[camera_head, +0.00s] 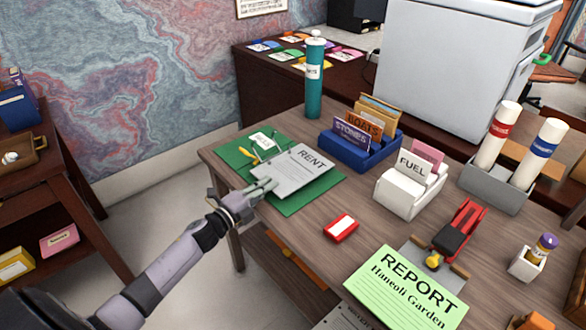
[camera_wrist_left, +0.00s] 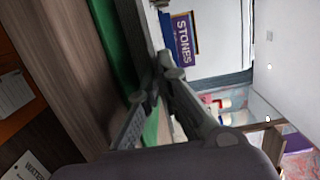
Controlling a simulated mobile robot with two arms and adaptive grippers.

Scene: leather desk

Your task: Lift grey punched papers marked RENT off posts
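The grey papers marked RENT (camera_head: 298,168) are over the right part of an open green folder (camera_head: 312,200). My left gripper (camera_head: 270,186) is at their near left corner, and its fingers appear closed on that edge. In the left wrist view the fingertips (camera_wrist_left: 168,68) come together at the grey sheet's edge (camera_wrist_left: 146,35), with the green folder (camera_wrist_left: 112,35) beside it. Metal posts (camera_head: 256,153) with yellow parts show on the folder left of the papers. Whether the papers' holes are clear of the posts is hidden. My right gripper is out of view.
A blue sorter (camera_head: 345,153) holds STONES and BOATS cards behind the folder. A teal bottle (camera_head: 314,92) stands at the back. A white FUEL holder (camera_head: 405,195), a red box (camera_head: 341,227) and a green REPORT sheet (camera_head: 402,292) lie to the right.

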